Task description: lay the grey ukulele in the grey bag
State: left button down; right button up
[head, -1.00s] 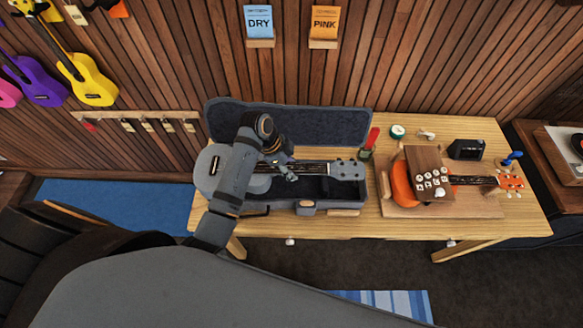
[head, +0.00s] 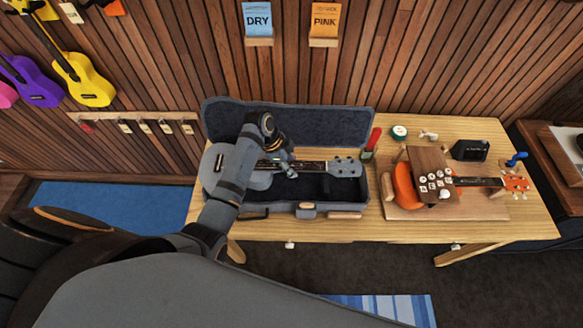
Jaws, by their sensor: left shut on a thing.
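The grey ukulele (head: 216,165) is over the open grey bag (head: 280,206), with its body at the left and its head (head: 347,167) at the right. My left arm crosses the body and hides part of it. My left gripper (head: 283,168) is shut on the ukulele at its neck. The bag's raised lid (head: 300,124) stands behind, and its dark inside shows below the neck. I cannot tell whether the ukulele touches the bag's floor. My right gripper is not in view.
The bag lies on the left of a wooden table (head: 480,132). To its right an orange ukulele (head: 404,186) lies on a board, with a wooden block of white knobs (head: 432,173) over it. A red-topped bottle (head: 371,143), a tape roll (head: 399,132) and a black device (head: 469,150) stand behind.

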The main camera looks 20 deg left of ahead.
pick_arm(q)
jog(key=shift+f, duration=0.15)
jog(key=shift+d+f+b, duration=0.1)
jog(key=shift+f+b, duration=1.7)
jog(key=shift+f, duration=0.9)
jog(key=shift+f+b, duration=1.4)
jog(key=shift+f, duration=0.9)
jog(key=c, duration=0.8)
grip_release()
